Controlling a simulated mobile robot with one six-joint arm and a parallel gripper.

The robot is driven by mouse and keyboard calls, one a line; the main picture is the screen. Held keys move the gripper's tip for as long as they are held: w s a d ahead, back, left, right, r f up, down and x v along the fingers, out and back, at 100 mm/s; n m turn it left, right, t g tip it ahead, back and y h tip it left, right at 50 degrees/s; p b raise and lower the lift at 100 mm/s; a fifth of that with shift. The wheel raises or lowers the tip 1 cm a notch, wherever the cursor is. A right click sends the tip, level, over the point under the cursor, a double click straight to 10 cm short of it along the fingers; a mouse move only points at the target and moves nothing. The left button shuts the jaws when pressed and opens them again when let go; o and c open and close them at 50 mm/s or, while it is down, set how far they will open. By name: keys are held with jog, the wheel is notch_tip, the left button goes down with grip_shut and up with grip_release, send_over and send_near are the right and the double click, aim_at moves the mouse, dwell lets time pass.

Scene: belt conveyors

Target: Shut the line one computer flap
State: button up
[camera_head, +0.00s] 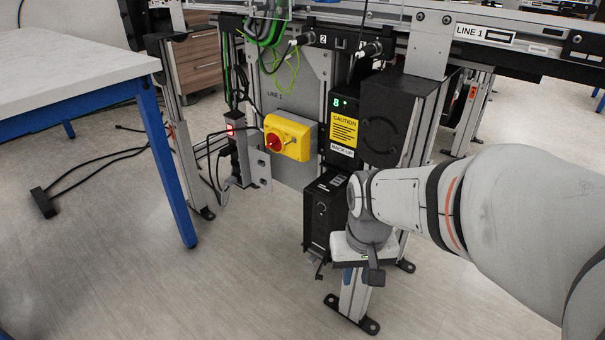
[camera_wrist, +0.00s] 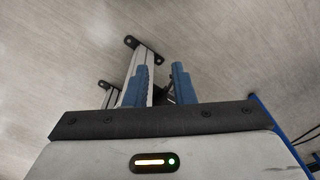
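Below the LINE 1 conveyor, a black unit (camera_head: 343,120) carries a green lit digit, a yellow CAUTION label and a BACK UP label. Under it a black box-like part (camera_head: 328,212) with white markings on top juts out. I cannot tell whether this part is the computer or its lowered flap. My gripper (camera_wrist: 162,82) points down, its two blue fingers apart with nothing held between them. In the head view my wrist is just right of the black part and overlaps its right edge. I cannot tell whether they touch.
A yellow box with a red rotary switch (camera_head: 288,137) is mounted left of the black unit. Metal legs (camera_head: 352,300) stand below and right of my wrist. A white table with blue legs (camera_head: 60,70) stands at left. Cables and a power strip (camera_head: 43,203) lie on open floor.

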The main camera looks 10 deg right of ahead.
jog(key=o, duration=0.3)
jog(key=shift+m, duration=0.7)
jog(key=w, duration=0.3)
jog(key=w+f+p, duration=0.1)
jog(key=w, duration=0.2)
jog(key=w+f+p, duration=0.1)
jog(key=w, duration=0.2)
jog(key=shift+a, duration=0.2)
jog(key=m+p, duration=0.4)
jog(key=p, duration=0.3)
send_over(320, 276)
jog(key=shift+g, duration=0.4)
notch_tip(320, 276, down, 25)
jog(key=shift+r, duration=0.1)
notch_tip(320, 276, down, 8)
jog(key=b, duration=0.3)
grip_shut()
